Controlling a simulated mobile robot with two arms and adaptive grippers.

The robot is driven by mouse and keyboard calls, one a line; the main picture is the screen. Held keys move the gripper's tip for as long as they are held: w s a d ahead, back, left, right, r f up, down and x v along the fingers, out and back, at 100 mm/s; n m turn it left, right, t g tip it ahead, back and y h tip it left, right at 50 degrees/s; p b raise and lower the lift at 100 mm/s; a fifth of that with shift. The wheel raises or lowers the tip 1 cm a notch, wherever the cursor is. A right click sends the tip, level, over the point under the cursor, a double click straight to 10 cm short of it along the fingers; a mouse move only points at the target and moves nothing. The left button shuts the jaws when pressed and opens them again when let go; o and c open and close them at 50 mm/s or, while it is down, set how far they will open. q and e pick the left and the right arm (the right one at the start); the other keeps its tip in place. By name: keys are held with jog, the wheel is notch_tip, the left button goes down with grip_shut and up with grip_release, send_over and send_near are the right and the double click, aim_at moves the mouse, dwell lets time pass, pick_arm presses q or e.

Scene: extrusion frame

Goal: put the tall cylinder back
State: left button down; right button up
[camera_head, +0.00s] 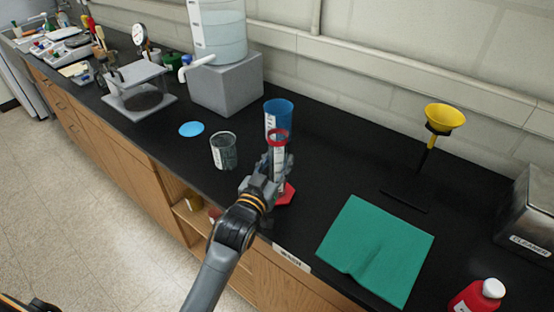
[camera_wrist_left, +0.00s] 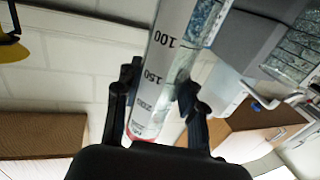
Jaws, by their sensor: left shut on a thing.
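The tall cylinder (camera_head: 279,153) is a clear graduated tube with a red ring at its top and a red foot. In the head view it is upright near the counter's front edge. I cannot tell whether its foot touches the counter. My left gripper (camera_head: 268,168) is shut on its tube from the front left and hides part of it. In the left wrist view the tube (camera_wrist_left: 172,58) with printed marks runs tilted between the two fingers of my left gripper (camera_wrist_left: 158,98). My right gripper is not in view.
A blue beaker (camera_head: 278,112) stands behind the cylinder, and a grey-filled beaker (camera_head: 223,151) stands to its left. A green cloth (camera_head: 377,248) lies to the right. A yellow funnel on a stand (camera_head: 443,117) is at the back right. Black counter between cloth and blue beaker is clear.

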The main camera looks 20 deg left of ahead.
pick_arm(q)
jog(key=shift+f, duration=0.2)
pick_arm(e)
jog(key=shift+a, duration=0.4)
pick_arm(q)
jog(key=c, duration=0.8)
grip_release()
jog(key=shift+f, duration=0.1)
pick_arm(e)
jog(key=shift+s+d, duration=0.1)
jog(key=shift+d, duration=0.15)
pick_arm(q)
jog(key=shift+s, duration=0.2)
jog(key=s+a+b, duration=0.1)
jog(key=s+b, duration=0.2)
jog(key=s, duration=0.8)
jog(key=shift+s+r, duration=0.2)
jog(key=shift+s, duration=0.1)
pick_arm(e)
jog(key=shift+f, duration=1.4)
